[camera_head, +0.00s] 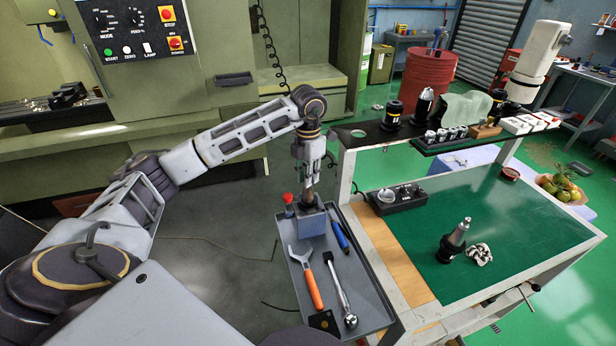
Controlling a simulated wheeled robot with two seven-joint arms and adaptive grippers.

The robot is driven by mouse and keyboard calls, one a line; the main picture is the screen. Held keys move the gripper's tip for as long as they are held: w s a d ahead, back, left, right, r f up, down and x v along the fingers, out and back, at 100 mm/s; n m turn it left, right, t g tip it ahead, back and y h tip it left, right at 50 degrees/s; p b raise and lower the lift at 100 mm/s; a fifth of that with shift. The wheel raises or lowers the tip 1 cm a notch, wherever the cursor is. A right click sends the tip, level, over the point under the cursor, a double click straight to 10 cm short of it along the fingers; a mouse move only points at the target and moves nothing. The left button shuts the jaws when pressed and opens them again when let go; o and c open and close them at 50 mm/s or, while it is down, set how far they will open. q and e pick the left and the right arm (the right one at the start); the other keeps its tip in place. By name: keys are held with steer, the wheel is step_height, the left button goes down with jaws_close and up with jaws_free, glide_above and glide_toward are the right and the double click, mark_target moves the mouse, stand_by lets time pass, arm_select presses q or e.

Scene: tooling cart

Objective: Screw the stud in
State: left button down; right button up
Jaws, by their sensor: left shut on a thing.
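My left gripper (308,194) reaches down over the grey tool tray and points down at the top of a blue-grey block (311,221). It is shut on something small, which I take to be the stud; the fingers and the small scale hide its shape. I cannot tell whether it touches the block. A tool holder (455,241) with a dark base and a silver taper stands upright on the green mat (510,235), with a narrow tip on top. My right gripper is not in view.
The grey tray (366,290) holds an orange-handled wrench (306,276), a ratchet (341,288) and a blue tool (339,236). A dark box (398,197) stands at the mat's back left. A raised shelf (440,143) carries more holders. The mat's right side is clear.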

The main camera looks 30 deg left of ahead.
arm_select(q)
steer(key=shift+m, duration=1)
steer(key=shift+b, duration=0.3)
steer(key=shift+m+b, duration=0.3)
steer(key=shift+m, duration=1)
steer(key=shift+m+b, duration=0.35)
steer(key=shift+m, duration=1.25)
steer(key=shift+m, duration=0.3)
steer(key=shift+m+b, duration=0.45)
steer(key=shift+m, duration=0.65)
steer(key=shift+m+b, duration=0.35)
steer(key=shift+m, duration=1.25)
